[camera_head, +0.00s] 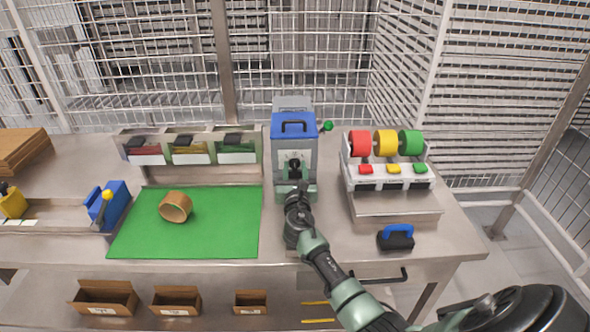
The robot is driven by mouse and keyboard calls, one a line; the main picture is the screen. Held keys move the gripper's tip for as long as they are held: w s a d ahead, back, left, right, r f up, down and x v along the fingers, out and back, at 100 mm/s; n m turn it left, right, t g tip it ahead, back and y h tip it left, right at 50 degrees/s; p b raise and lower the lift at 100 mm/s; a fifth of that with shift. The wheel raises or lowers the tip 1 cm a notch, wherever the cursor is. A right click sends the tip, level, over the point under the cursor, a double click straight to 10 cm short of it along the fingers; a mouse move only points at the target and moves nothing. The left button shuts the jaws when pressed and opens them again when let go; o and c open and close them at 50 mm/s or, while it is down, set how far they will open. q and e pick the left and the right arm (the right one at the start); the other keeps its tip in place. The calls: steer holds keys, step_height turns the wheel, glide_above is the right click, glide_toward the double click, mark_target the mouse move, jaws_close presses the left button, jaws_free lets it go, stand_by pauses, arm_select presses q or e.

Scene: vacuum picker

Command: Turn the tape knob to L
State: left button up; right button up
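A grey machine with a blue lid (294,124) stands at the back middle of the table. Its front has a pale panel (284,158), where a dark shape that may be the knob shows in front. My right arm reaches up from the lower right, and my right gripper (295,176) is at this panel. The gripper covers much of the panel, so the knob's pointer and any L mark cannot be read. Whether the fingers touch or grip the knob cannot be told. My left gripper is out of view.
A green-ball lever (328,126) sticks out at the machine's right. A rack with red, yellow and green rolls (385,143) and a blue-handled black block (397,237) are to the right. A brown ring (175,207) lies on the green mat (225,235).

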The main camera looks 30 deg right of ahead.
steer(key=shift+c, duration=0.3)
steer(key=c, duration=0.5)
jaws_close()
steer(key=m+b, duration=0.1)
steer(key=m, duration=0.1)
steer(key=m+b, duration=0.1)
steer(key=m, duration=0.1)
steer(key=shift+s+d+f, duration=0.1)
steer(key=shift+d+f, duration=0.05)
steer(key=shift+s+d+m+b, duration=0.15)
steer(key=shift+m+b, duration=1)
steer(key=shift+m, duration=1.35)
